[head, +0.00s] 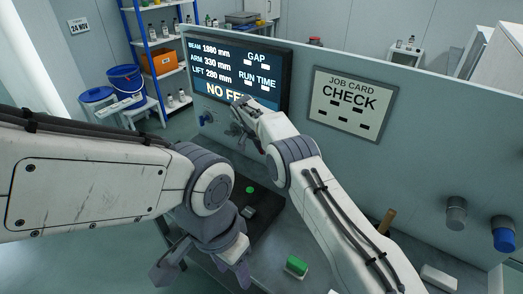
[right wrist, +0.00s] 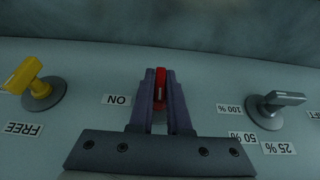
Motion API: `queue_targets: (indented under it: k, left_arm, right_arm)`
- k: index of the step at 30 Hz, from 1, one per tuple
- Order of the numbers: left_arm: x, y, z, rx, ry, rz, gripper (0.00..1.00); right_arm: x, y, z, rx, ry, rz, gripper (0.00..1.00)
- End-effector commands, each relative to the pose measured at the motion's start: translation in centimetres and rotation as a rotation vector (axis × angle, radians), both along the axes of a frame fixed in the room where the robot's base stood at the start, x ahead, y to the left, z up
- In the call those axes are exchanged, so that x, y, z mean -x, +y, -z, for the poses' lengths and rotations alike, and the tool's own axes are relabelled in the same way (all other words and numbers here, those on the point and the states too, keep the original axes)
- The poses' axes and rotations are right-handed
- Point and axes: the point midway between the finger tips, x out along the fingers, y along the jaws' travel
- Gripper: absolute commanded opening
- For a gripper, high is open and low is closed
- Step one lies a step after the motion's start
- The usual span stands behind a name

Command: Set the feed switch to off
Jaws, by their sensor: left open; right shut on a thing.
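In the right wrist view, a red switch lever (right wrist: 160,86) stands between the fingers of my right gripper (right wrist: 161,90), which is shut on it. An OFF label is not visible. In the head view, my right gripper (head: 246,128) is at the panel (head: 330,145), below the screen (head: 235,72), and hides the switch. The screen's lower line shows "NO FE", cut off by my right arm. My left gripper (head: 203,270) is open and empty, low in front of the panel.
A yellow knob (right wrist: 27,78) with a FREE label and a grey knob (right wrist: 278,102) with percent labels flank the lever. A green-topped block (head: 297,266) lies on the bench. Grey (head: 456,212) and blue (head: 503,235) cylinders stick out at right.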

Motion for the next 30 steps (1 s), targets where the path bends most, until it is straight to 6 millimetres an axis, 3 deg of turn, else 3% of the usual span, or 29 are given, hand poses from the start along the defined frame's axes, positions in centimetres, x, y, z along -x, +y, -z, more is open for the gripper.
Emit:
queue_targets:
  k: [8,9,10,11,22,30]
  left_arm:
    - [0.0,0.0,0.0,0.000,0.000,0.000,0.50]
    - [0.0,0.0,0.0,0.000,0.000,0.000,0.50]
    - [0.0,0.0,0.0,0.000,0.000,0.000,0.50]
    - [0.0,0.0,0.0,0.000,0.000,0.000,0.50]
    - [0.0,0.0,0.1,0.000,0.000,0.000,0.50]
    - [0.0,0.0,1.4,0.000,0.000,0.000,0.50]
  right_arm:
    - [-0.5,-0.3,-0.6,0.002,-0.018,-0.001,0.00]
    - [-0.5,-0.3,-0.6,0.002,-0.018,-0.001,0.31]
    - [-0.5,-0.3,-0.6,0.002,-0.018,-0.001,0.42]
    - [-0.5,-0.3,-0.6,0.002,-0.017,0.000,0.45]
    - [-0.1,0.0,-0.6,0.001,-0.008,-0.002,0.45]
    - [1.2,1.1,-4.7,0.000,-0.012,-0.003,0.45]
